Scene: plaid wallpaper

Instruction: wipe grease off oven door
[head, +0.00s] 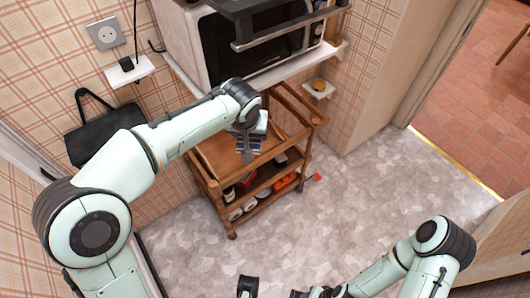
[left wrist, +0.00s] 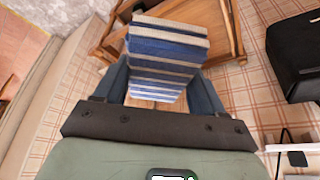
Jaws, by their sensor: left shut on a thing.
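My left gripper (head: 247,143) is shut on a folded blue, white and grey striped cloth (left wrist: 167,45), which sits between its two fingers in the left wrist view. In the head view the gripper hangs over the wooden cart, in front of and below the appliances, apart from them. A white oven-like appliance (head: 196,42) with a dark front stands on a wall shelf. Grease cannot be made out. My right gripper (head: 290,292) is partly cut off at the bottom edge.
The wooden cart (head: 306,133), with several items on its lower shelves, stands under the wall shelf (head: 285,70). A black bag (head: 105,132) hangs at left, below a socket (head: 107,33). The grey floor (head: 370,200) in front is mostly clear.

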